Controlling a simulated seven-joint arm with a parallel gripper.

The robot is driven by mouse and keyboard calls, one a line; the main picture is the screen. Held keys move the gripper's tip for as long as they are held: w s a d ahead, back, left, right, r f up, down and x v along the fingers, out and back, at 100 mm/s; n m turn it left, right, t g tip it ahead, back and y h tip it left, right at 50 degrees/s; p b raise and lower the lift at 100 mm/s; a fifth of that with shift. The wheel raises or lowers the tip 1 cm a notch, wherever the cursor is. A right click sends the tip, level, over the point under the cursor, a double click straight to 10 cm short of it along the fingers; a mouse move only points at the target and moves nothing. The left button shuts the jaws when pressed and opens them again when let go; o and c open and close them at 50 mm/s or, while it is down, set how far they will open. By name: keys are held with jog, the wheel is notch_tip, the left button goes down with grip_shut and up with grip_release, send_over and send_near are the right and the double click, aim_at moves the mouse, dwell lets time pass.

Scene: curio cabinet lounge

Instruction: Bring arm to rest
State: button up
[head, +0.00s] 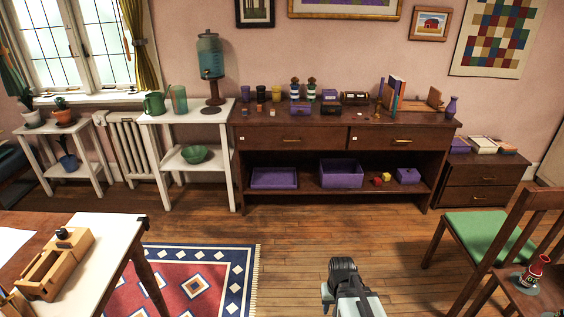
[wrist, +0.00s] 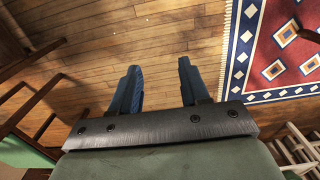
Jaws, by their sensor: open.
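My gripper (wrist: 158,88) shows in the wrist view with its two fingers apart and only bare wooden floor between and beyond them. It is open and empty. In the head view my arm (head: 350,290) shows at the bottom centre, over the floor in front of the sideboard. Its fingertips cannot be made out there. It touches nothing that I can see.
A dark sideboard (head: 310,133) with cups, jars and boxes stands at the back. A green-seated chair (head: 483,237) is on the right, a white-topped table (head: 95,245) on the left. A patterned rug (head: 190,280) lies left of my arm. The floor between is clear.

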jog(key=s+f+g, duration=0.3)
jog(key=s+f, duration=0.6)
jog(key=s, duration=0.5)
jog(key=s+f+g, duration=0.3)
jog(key=s+f, duration=0.7)
jog(key=s, duration=0.4)
jog(key=shift+s+f+g, duration=0.15)
jog(key=shift+s+g, duration=0.15)
jog(key=shift+s, duration=0.05)
